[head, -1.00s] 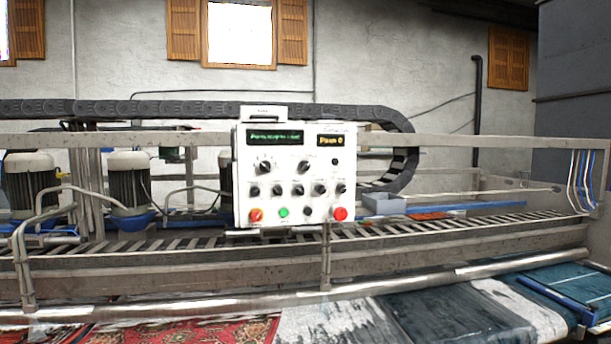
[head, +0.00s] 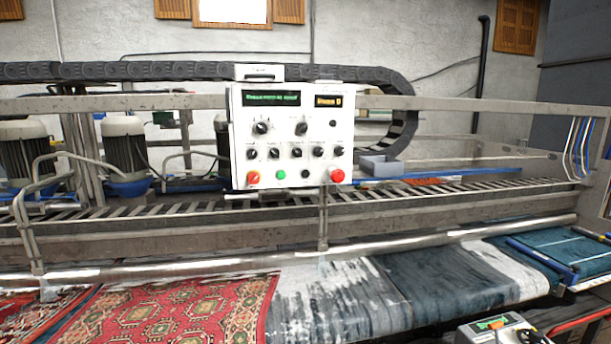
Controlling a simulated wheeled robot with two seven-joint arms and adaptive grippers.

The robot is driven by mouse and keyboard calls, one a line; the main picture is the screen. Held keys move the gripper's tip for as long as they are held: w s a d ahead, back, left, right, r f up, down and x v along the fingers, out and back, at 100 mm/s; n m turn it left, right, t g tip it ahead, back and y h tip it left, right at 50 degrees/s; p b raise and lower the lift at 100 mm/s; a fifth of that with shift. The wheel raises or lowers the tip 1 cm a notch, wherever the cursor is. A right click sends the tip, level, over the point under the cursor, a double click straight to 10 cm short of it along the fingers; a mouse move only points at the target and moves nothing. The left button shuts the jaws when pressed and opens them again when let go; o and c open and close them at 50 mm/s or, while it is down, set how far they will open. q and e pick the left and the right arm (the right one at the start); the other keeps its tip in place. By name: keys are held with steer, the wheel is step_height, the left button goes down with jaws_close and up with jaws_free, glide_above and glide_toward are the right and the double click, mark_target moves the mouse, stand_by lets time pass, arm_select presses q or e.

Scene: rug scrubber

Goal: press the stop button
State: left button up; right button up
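A white control panel (head: 291,137) is mounted on the metal rail of the rug machine, near the middle of the head view. Its bottom row has a large red button (head: 337,176) at the right end, a red-orange round control (head: 253,177) at the left end, a green button (head: 281,174) and a black button (head: 305,173). The labels are too small to read, so I cannot tell from text which is the stop button. Neither of my grippers is in view, and nothing covers the panel.
Black knobs (head: 297,153) and two lit displays (head: 270,99) sit above the buttons. A slatted conveyor (head: 430,195) runs behind the rail. A red patterned rug (head: 165,312) lies in front.

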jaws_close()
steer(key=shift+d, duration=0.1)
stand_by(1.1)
